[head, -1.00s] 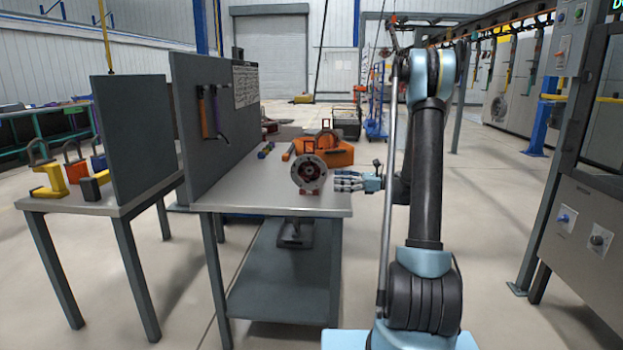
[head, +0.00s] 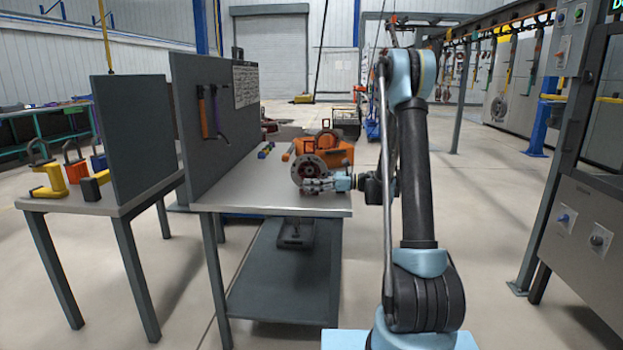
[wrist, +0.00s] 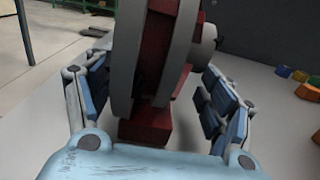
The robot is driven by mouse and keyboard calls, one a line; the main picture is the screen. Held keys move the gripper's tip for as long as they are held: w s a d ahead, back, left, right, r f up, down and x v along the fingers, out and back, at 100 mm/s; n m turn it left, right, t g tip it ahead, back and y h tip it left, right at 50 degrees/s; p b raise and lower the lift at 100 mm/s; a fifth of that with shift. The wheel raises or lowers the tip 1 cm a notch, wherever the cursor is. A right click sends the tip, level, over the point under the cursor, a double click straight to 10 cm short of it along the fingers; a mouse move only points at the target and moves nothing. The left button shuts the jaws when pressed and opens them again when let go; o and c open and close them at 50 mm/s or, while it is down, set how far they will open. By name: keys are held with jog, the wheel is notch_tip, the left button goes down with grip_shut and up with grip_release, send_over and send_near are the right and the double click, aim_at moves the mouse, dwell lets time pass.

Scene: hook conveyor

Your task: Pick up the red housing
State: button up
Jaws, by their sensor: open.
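The red housing (wrist: 147,129) shows in the wrist view as a red body and foot between large grey round flanges (wrist: 178,50). It stands upright on the workbench (head: 245,200). In the head view its round grey flange (head: 308,166) shows near the bench's front right, with its lower part hidden behind my gripper (head: 318,185). In the wrist view my gripper (wrist: 155,110) is open, with blue finger pads on the left and right of the housing. A gap shows on the right side; contact on the left cannot be told.
A grey tool panel (head: 215,115) rises along the bench's left. Small coloured blocks (wrist: 298,75) lie on the bench. A second table (head: 62,203) with padlock-like items is at far left.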

jog(key=shift+a, duration=0.3)
grip_shut()
jog(key=shift+r, duration=0.2)
